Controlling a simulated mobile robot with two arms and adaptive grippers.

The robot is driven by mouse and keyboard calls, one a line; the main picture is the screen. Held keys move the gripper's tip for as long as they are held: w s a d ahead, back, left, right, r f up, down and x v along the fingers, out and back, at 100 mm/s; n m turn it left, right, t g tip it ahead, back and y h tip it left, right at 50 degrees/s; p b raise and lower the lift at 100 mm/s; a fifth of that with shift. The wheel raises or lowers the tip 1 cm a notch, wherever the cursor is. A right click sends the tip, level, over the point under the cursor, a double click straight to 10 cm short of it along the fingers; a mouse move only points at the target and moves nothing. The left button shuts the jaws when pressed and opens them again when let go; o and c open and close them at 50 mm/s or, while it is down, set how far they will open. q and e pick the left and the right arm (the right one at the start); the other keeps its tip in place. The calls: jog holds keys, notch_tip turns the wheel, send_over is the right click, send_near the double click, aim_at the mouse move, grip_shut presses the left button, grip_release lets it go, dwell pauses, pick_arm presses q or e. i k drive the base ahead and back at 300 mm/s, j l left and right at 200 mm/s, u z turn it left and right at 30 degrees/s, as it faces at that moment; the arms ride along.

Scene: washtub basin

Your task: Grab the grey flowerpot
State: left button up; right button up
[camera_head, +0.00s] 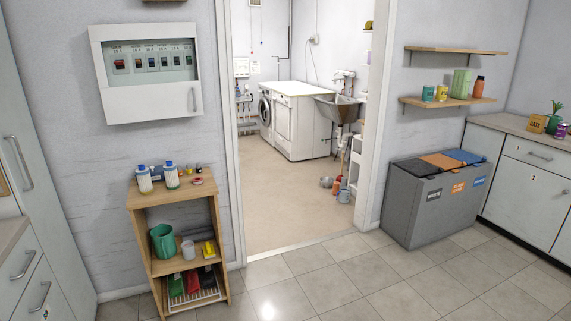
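Several small pots stand on the floor of the back room, just past the doorway on its right side. One is a small grey pot (343,196), nearest to me, which looks like the grey flowerpot. An orange-brown pot (336,187) stands beside it, and a rounded grey metallic vessel (326,182) is to their left. They are far off and small, so their exact shapes are hard to tell. Neither of my grippers shows in this view.
The doorway is open, with clear tiled floor (340,270) before it. A wooden shelf unit (152,235) stands left of it, a grey recycling bin (410,210) right. Washing machines (300,120) and a basin (338,108) are beyond.

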aim_at(344, 181)
jog(key=i, duration=0.55)
jog(key=i+j+z, duration=0.15)
jog(key=i, duration=0.35)
jog(key=i+l+z, duration=0.2)
jog(key=i, duration=1.2)
jog(key=i+l+z, duration=0.2)
jog(key=i, duration=1.2)
jog(key=i+j+u, duration=0.15)
jog(key=i+u, duration=0.2)
jog(key=i, duration=0.35)
jog(key=i+u, duration=0.3)
jog(key=i, duration=0.4)
jog(key=i+l+u, duration=0.2)
jog(key=i+u, duration=0.15)
jog(key=i, duration=0.35)
jog(key=i+j+z, duration=0.2)
jog(key=i, duration=0.2)
jog(key=i+z, duration=0.2)
jog(key=i, duration=0.2)
jog(key=i+j+z, duration=0.2)
jog(key=i+j, duration=0.1)
jog(key=i, duration=0.1)
